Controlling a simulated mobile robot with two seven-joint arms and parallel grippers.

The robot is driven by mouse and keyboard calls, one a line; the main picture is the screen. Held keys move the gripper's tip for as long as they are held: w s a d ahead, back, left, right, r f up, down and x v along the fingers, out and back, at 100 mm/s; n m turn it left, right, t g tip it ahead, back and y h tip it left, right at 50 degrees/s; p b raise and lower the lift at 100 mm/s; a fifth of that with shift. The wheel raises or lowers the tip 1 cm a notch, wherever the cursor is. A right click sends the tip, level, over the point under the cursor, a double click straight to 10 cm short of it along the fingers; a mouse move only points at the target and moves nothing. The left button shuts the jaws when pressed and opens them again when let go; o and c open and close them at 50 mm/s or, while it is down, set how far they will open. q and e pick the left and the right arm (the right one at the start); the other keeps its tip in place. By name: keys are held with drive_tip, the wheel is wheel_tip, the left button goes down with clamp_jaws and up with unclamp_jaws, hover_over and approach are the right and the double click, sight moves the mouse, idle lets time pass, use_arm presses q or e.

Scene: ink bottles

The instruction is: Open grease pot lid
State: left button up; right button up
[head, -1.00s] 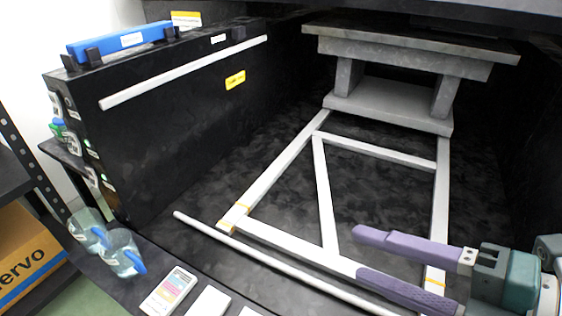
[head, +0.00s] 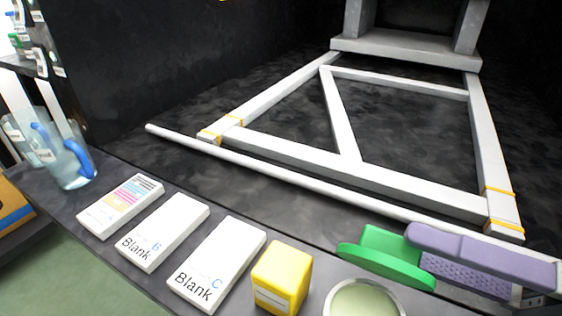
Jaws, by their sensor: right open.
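A green lid-like piece (head: 372,262), a flat disc with an upright grip, is near the bottom right of the head view. A round pot (head: 331,304) with a pale rim and pale green inside shows just in front of it, cut off by the bottom edge. The green piece looks apart from the pot's rim; I cannot tell what it rests on. My right gripper (head: 418,249), with purple fingers, comes in from the right. It is open, with its fingertips at the right side of the green piece; contact is unclear. My left gripper is not in view.
A yellow block-shaped container (head: 283,277) stands left of the pot. White cards (head: 217,264) lie along the front ledge. Clear jugs with blue handles (head: 68,160) stand at the left. A white frame (head: 290,150) lies on the dark floor behind a pale rail (head: 250,170).

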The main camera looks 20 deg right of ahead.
sight(367, 227)
drive_tip(key=b+x, duration=0.2)
drive_tip(key=x, duration=0.3)
drive_tip(key=shift+w+a, duration=0.2)
drive_tip(key=shift+w, duration=0.2)
drive_tip(key=shift+w+a, duration=0.35)
drive_tip(key=shift+r, duration=0.1)
drive_tip(key=shift+c, duration=0.2)
drive_tip(key=c, duration=0.7)
drive_tip(key=shift+d, duration=0.1)
clamp_jaws()
drive_tip(key=shift+f, duration=0.3)
